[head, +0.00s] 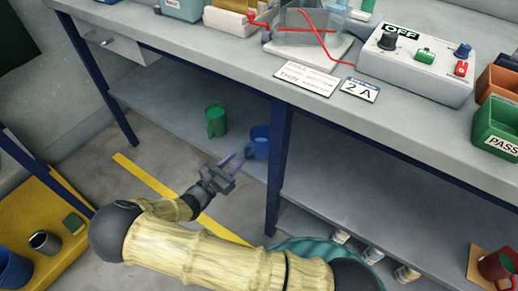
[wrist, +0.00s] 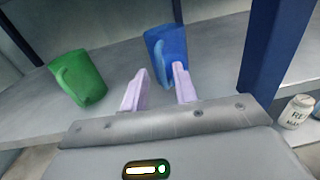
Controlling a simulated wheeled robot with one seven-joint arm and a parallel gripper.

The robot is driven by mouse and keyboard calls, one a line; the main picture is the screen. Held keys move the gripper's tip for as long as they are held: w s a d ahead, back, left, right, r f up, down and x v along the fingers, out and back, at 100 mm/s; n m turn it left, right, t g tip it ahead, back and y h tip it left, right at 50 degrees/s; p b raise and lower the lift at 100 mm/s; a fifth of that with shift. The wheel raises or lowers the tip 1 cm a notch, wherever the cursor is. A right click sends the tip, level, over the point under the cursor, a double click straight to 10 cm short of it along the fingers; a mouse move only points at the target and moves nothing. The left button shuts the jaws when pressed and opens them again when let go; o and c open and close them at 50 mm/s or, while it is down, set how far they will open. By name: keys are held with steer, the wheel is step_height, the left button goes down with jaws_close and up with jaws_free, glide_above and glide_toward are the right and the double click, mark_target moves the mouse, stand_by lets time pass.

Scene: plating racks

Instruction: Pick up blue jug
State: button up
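The blue jug (head: 259,142) stands on the shelf under the bench, just left of a dark blue post. In the wrist view the blue jug (wrist: 167,55) is beyond the fingers, with its handle facing me near the right finger. My gripper (head: 231,162) is just left of and in front of the jug. In the wrist view my gripper (wrist: 159,88) has its two pale purple fingers apart with nothing between them. The right fingertip overlaps the jug's lower part in the picture; I cannot tell whether it touches.
A green jug (head: 216,121) stands on the same shelf to the left; it also shows in the wrist view (wrist: 78,78). The dark blue post (head: 278,165) is close on the right. A white jar (wrist: 297,112) stands lower right. The bench top (head: 215,52) overhangs the shelf.

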mark_target(245, 150)
steer(key=shift+w+d, duration=0.3)
steer(key=shift+w, duration=0.05)
steer(key=b+x, duration=0.3)
steer(key=x, duration=0.2)
steer(key=shift+w+f, duration=0.15)
stand_by(0.4)
jaws_close()
